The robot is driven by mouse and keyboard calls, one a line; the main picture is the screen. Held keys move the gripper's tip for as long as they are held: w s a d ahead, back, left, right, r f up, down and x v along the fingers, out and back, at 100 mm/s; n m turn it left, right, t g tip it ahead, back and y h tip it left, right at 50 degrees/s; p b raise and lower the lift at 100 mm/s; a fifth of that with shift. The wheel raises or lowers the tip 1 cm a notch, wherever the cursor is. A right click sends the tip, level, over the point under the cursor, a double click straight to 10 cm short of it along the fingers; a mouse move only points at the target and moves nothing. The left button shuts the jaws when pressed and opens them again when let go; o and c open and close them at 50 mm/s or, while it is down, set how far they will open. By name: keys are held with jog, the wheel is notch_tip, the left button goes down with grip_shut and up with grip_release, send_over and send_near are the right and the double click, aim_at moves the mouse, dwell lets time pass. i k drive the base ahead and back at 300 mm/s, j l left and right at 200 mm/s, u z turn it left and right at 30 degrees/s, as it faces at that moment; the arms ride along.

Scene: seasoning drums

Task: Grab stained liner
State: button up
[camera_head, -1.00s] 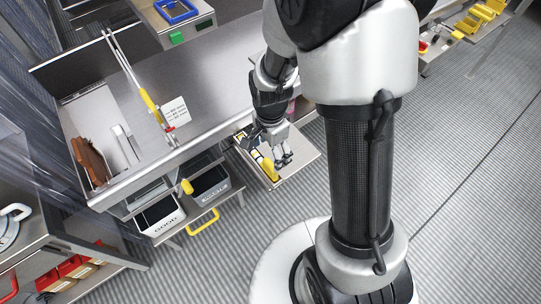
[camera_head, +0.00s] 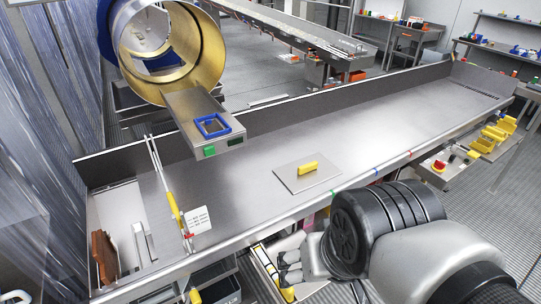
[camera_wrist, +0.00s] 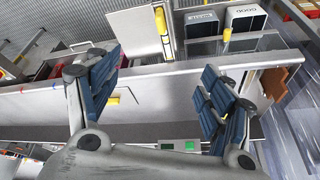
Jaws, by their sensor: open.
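No thing in view is plainly marked as the stained liner. A rust-brown piece with an uneven edge (camera_head: 104,256) leans in the left end compartment of the steel bench; it may be the liner, but I cannot tell. A brown piece also shows at the right of the wrist view (camera_wrist: 274,82). My gripper (camera_wrist: 163,68) is open, with its two blue-padded fingers wide apart and nothing held between them.
The steel bench (camera_head: 400,120) is mostly clear. On it are a plate with a yellow handle (camera_head: 307,169), a white card (camera_head: 198,220) and yellow-gripped rods (camera_head: 174,205). A brass-coloured drum (camera_head: 205,55) stands behind. Labelled bins (camera_wrist: 246,20) and an open tray (camera_head: 268,262) sit at the bench front.

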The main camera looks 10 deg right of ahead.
aim_at(103, 252)
jog(key=u, duration=1.45)
jog(key=i+j, duration=0.25)
jog(key=i, duration=0.25)
jog(key=i+j+u, duration=0.15)
jog(key=i, duration=0.35)
jog(key=i+j, duration=0.25)
jog(key=i, duration=0.3)
jog(key=k+j+u, duration=0.05)
